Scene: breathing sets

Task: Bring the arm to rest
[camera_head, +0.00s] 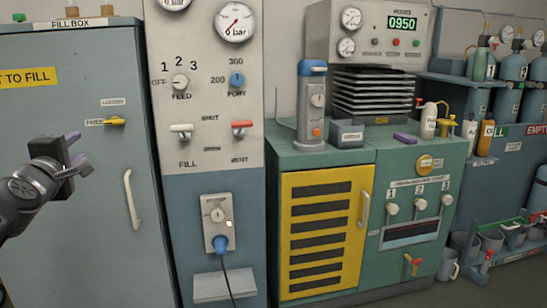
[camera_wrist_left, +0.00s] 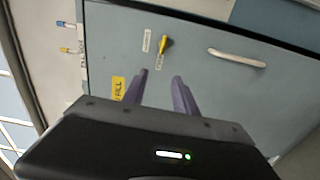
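My left gripper (camera_head: 76,156) reaches in from the left in the head view, in front of the blue-grey fill box door (camera_head: 70,200). Its two purple-grey fingers are apart with nothing between them; the left wrist view shows the same open fingers (camera_wrist_left: 159,92). The yellow door latch (camera_head: 114,121) and the white door handle (camera_head: 132,198) are apart from the fingers; the wrist view also shows the latch (camera_wrist_left: 166,43) and handle (camera_wrist_left: 237,58) beyond the fingertips. My right gripper is in neither view.
Right of the door stands a panel (camera_head: 205,140) with gauges, switches and a plugged blue connector (camera_head: 221,244). A green cabinet (camera_head: 400,215) with a yellow slatted door (camera_head: 318,230) follows. Gas cylinders (camera_head: 512,70) stand at far right. Some room lies between gripper and door.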

